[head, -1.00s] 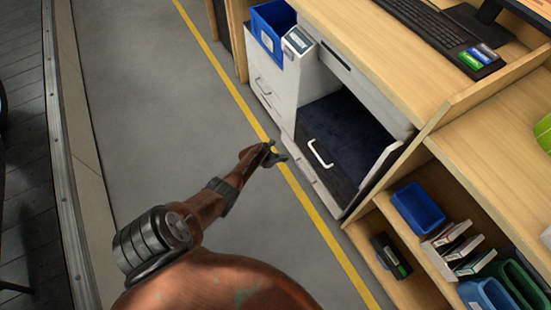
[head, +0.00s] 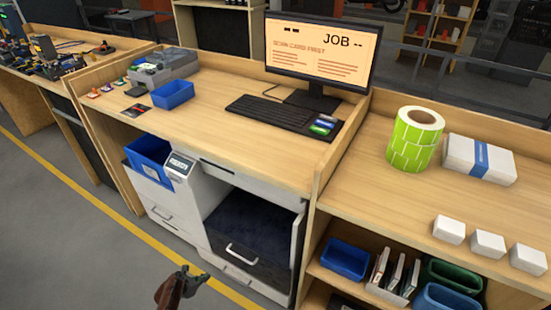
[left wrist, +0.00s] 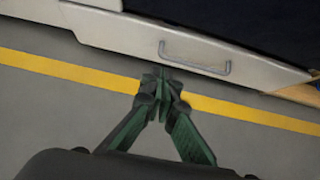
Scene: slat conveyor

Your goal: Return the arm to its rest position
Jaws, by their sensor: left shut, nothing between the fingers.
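My left gripper (head: 187,279) shows at the bottom of the head view, with only the end of its reddish-brown arm below it. It is over the floor in front of the desk's open compartment. In the left wrist view the dark green fingers of the left gripper (left wrist: 162,82) meet at their tips, shut with nothing between them. My right gripper is in neither view.
A desk holds a monitor (head: 320,55), a keyboard (head: 268,113) and a blue tray (head: 172,94). The open compartment (head: 250,225) has a white handle. A shelf with bins (head: 345,258) and a green label roll (head: 416,140) stands right. The grey floor (head: 60,240) is clear at left.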

